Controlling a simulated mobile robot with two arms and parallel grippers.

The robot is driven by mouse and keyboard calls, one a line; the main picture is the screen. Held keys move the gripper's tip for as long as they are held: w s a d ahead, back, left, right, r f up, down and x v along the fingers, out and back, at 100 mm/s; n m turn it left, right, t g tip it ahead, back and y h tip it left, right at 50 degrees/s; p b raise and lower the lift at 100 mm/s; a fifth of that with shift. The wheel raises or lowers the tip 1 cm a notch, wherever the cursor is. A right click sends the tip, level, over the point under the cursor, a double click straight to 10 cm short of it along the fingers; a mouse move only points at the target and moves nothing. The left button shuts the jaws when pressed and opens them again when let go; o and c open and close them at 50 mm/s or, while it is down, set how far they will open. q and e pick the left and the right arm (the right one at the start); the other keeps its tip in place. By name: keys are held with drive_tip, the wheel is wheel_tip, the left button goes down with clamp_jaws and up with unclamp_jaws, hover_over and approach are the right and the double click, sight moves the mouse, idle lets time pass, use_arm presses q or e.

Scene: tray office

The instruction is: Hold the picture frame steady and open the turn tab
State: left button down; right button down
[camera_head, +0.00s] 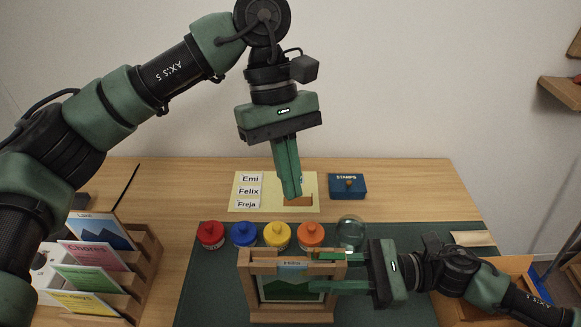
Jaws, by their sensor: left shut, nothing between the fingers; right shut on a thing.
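The wooden picture frame (244,285) stands upright at the front middle of the dark green mat, with a green hill picture and a small label at its top. My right gripper (327,271) is shut on the frame's right side, one finger behind it and one across its front. My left gripper (292,195) is shut and empty, fingers pointing down, above and behind the frame and apart from it. I cannot make out the turn tab clearly at the frame's top edge.
Red (210,235), blue (244,235), yellow (277,235) and orange (311,235) pots stand behind the frame, beside a glass ball (351,231). A yellow name sheet (240,207) and blue stamps box (348,187) lie further back. A wooden card rack (146,262) stands left.

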sight(329, 253)
use_arm(q)
drive_tip(key=shift+s+d+f, duration=0.45)
drive_tip(key=shift+s+f, duration=0.4)
drive_tip(key=shift+s, duration=0.05)
drive_tip(key=shift+s+d+f, duration=0.5)
drive_tip(key=shift+s+f, duration=0.3)
drive_tip(key=shift+s, duration=0.1)
drive_tip(key=shift+s+d+f, duration=0.45)
drive_tip(key=shift+s+f, duration=0.4)
drive_tip(key=shift+s, duration=0.05)
